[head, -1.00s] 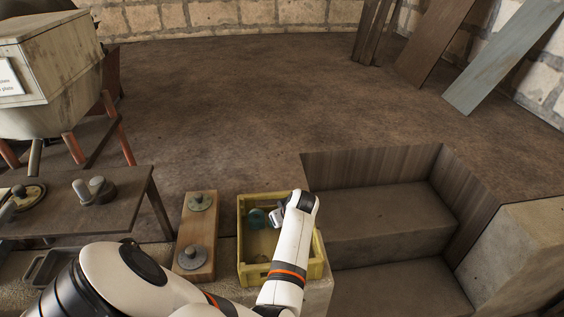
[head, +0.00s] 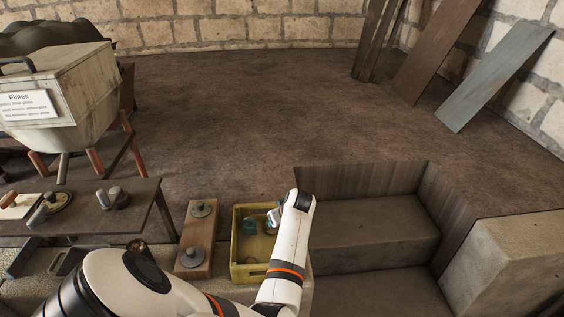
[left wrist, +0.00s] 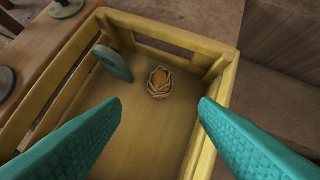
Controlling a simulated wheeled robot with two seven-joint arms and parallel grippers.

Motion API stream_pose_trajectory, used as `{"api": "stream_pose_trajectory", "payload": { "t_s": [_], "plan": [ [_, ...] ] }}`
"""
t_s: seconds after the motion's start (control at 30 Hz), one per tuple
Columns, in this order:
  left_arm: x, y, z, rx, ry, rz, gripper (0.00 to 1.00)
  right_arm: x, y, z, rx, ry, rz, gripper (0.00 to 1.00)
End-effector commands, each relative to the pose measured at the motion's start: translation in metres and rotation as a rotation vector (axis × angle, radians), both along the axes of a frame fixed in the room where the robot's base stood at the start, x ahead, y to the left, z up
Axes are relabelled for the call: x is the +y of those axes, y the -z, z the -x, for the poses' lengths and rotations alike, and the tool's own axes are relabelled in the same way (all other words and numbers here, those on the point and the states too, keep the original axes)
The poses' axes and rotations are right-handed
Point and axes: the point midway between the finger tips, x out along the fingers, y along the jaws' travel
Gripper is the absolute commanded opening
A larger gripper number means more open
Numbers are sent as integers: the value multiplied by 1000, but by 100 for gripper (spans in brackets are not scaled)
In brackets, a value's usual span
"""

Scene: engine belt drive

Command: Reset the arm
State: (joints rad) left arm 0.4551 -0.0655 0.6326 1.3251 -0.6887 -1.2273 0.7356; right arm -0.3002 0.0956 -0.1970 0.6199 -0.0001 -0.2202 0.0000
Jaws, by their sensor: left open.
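My left arm reaches in from the bottom left in the head view, and its gripper (head: 272,218) hangs over the yellow crate (head: 236,250). In the left wrist view the gripper (left wrist: 160,108) shows two teal fingers spread wide apart with nothing between them. Inside the crate, a coiled tan bundle (left wrist: 159,82) lies on the floor of the crate, below and ahead of the fingers. A teal-grey part with a hole (left wrist: 113,62) leans by the crate's left side. My right gripper is in neither view.
A wooden board (head: 197,235) with two round metal knobs lies left of the crate. A dark table (head: 85,220) holds several handled parts. A bin labelled Plates (head: 65,95) stands behind it. Stone steps (head: 370,235) drop away right of the crate.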

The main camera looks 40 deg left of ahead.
Motion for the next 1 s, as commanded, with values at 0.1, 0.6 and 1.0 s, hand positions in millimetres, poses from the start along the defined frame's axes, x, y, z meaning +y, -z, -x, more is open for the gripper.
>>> {"api": "stream_pose_trajectory", "payload": {
  "t_s": [0.1, 0.6, 1.0],
  "plan": [
    [0, 1, 0, 0, 0, 0, 55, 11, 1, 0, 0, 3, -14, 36],
    [-2, -3, 28, 42, 102, -51, 55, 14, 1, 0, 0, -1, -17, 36],
    [-153, -21, 150, 227, 904, -54, 55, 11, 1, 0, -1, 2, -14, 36]
  ]
}}
